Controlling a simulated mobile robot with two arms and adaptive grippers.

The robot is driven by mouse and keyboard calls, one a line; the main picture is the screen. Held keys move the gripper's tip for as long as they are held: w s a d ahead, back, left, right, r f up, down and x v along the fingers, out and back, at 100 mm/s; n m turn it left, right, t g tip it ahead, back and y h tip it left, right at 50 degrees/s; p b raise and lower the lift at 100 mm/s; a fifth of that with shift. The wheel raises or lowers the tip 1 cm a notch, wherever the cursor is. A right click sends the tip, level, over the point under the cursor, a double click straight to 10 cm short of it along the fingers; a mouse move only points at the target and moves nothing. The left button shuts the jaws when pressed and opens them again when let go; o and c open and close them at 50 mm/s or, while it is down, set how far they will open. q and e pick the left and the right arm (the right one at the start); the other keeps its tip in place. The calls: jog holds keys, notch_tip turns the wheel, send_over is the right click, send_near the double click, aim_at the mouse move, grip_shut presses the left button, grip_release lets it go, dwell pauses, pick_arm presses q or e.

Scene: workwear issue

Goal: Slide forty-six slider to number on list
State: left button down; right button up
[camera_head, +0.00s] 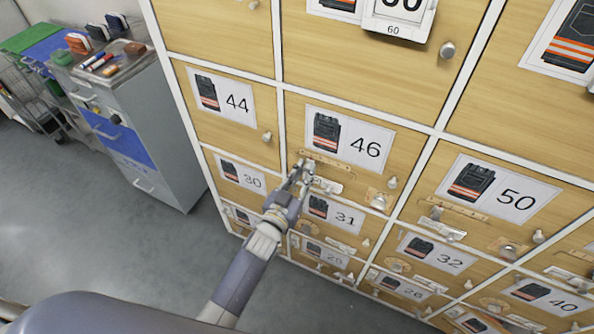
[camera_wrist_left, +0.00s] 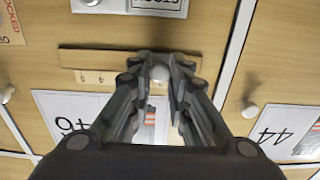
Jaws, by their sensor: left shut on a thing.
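The door numbered 46 (camera_head: 335,190) carries a white label (camera_head: 349,139) with a picture of a dark garment with orange stripes. Under the label runs a narrow wooden slider rail (camera_head: 328,160), also seen upside down in the wrist view (camera_wrist_left: 88,58). A small strip with marks (camera_wrist_left: 92,77) lies along the rail; I cannot read them. My left gripper (camera_head: 305,166) is at the rail's left end in the head view. Its fingers are closed around a pale round slider knob (camera_wrist_left: 158,73). The fingers hide part of the rail. My right gripper is not in view.
Doors 44 (camera_head: 236,102), 50 (camera_head: 513,198) and 31 (camera_head: 341,216) surround this door. Door 46's own pull knob (camera_head: 392,183) stands out at right. A grey drawer cabinet (camera_head: 150,130) with small items on top stands at left. The floor (camera_head: 90,230) between is clear.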

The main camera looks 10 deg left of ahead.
pick_arm(q)
jog(key=c, duration=1.5)
grip_release()
jog(key=shift+o, duration=0.2)
jog(key=v, duration=1.2)
